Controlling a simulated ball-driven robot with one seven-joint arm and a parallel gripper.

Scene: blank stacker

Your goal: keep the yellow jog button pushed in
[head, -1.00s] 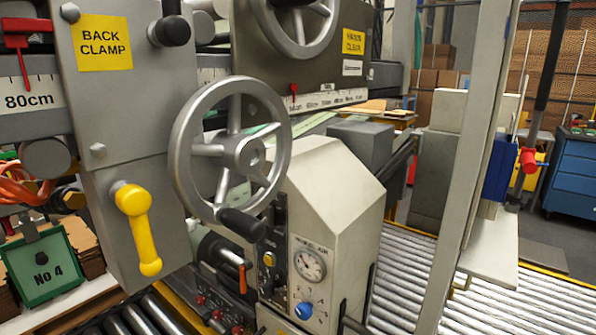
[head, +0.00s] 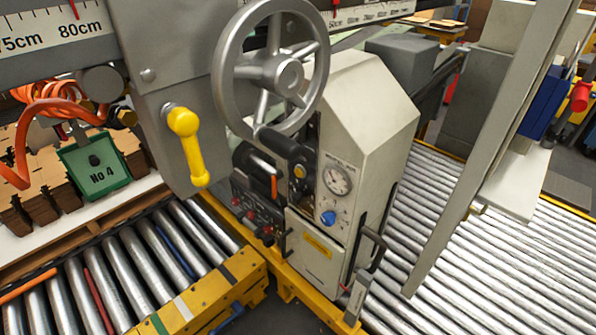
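A small yellow button (head: 299,171) sits on the dark control strip of the grey machine cabinet (head: 372,120), just left of the round gauge (head: 337,180). I cannot tell from this view whether it is pushed in. A blue knob (head: 328,217) is below the gauge. The large grey handwheel (head: 270,70) stands above and left of the button, and its black handle (head: 278,143) hangs close above it. My gripper is not in view.
A yellow lever (head: 186,145) hangs on the grey panel at left. A roller conveyor (head: 140,255) with a yellow frame fills the lower left; another (head: 470,240) lies at right. A slanted grey post (head: 490,150) stands at right. Dark floor shows at bottom centre.

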